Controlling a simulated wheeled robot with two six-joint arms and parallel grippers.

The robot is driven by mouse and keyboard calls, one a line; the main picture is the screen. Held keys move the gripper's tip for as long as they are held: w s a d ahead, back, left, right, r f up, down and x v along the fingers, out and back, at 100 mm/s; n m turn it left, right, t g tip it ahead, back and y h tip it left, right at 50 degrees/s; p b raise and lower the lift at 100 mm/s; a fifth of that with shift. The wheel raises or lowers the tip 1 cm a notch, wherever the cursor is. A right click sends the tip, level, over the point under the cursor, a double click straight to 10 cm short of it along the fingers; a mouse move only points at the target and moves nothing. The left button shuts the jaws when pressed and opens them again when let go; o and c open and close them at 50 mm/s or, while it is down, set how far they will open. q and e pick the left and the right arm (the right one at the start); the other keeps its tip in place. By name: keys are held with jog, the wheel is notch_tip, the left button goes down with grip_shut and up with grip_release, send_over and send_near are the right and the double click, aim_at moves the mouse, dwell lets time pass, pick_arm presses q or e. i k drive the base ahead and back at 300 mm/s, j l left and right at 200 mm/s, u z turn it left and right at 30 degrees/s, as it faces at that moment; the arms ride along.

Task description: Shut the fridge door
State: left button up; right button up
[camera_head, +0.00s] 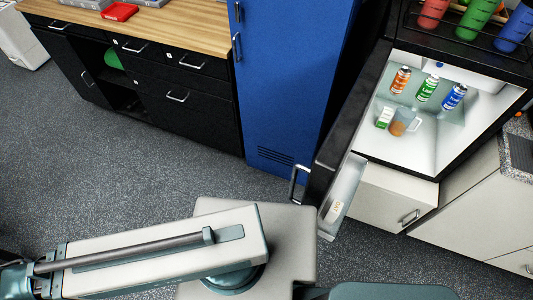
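The fridge (435,155) stands at the right with its inside showing. Its dark door (341,130) is swung open toward me on the left side, with a metal handle (298,182) on its outer face. A white door shelf (343,192) holds a small pale item. Neither gripper shows; only parts of my own body and arm are at the bottom.
A tall blue locker (285,80) stands left of the open door. Black drawers (160,85) with a wooden top run along the back left. White cabinets (470,210) stand at the right. Colored bottles (475,18) sit in a rack above the fridge. The grey floor (110,165) is clear at the left.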

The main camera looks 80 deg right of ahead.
aim_at(335, 172)
jog(key=i, duration=1.3)
jog(key=z, duration=4.55)
